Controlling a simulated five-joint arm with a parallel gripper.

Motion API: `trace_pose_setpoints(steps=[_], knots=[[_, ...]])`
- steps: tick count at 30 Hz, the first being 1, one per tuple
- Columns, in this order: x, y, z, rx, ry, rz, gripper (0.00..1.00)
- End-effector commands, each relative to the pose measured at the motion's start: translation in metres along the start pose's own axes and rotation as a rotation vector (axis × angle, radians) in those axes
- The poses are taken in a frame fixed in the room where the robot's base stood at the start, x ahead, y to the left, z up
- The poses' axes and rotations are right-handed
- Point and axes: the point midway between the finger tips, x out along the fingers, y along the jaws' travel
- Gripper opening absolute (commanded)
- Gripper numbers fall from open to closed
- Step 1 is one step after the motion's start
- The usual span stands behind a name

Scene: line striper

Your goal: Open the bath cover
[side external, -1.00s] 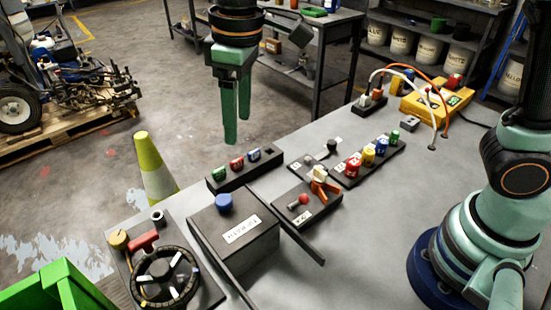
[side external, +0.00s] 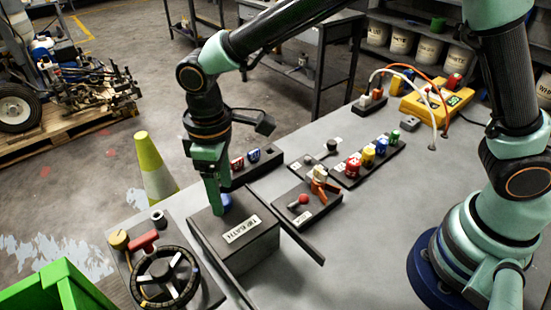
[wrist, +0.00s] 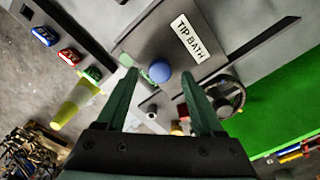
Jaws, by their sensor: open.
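The bath is a dark grey box with a flat cover (side external: 242,215) labelled "TIP BATH". The cover lies closed on the box, and its label also shows in the wrist view (wrist: 188,39). A round blue knob (wrist: 159,71) stands on the cover. In the side view the knob (side external: 227,202) is partly hidden behind a green finger. My gripper (side external: 217,207) points down over the cover at the knob. In the wrist view my gripper (wrist: 158,73) is open, with the knob between its fingertips. I cannot tell whether a finger touches it.
A panel with a black handwheel (side external: 165,277) and red handle stands left of the bath. A rack of small coloured pieces (side external: 252,155) lies just behind it. A lever panel (side external: 307,204) is close on the right.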

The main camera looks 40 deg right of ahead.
Motion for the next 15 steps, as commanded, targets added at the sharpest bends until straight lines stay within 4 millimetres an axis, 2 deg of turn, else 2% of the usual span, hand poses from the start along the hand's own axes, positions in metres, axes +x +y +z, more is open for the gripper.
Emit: trace_pose_setpoints(steps=[6, 14, 15], knots=[[0.016, 0.0, 0.0, 0.0, -0.001, 0.0, 0.69], [0.017, 0.0, 0.0, 0.0, 0.001, 0.0, 0.69], [0.017, 0.0, 0.0, 0.0, 0.001, 0.0, 0.65]])
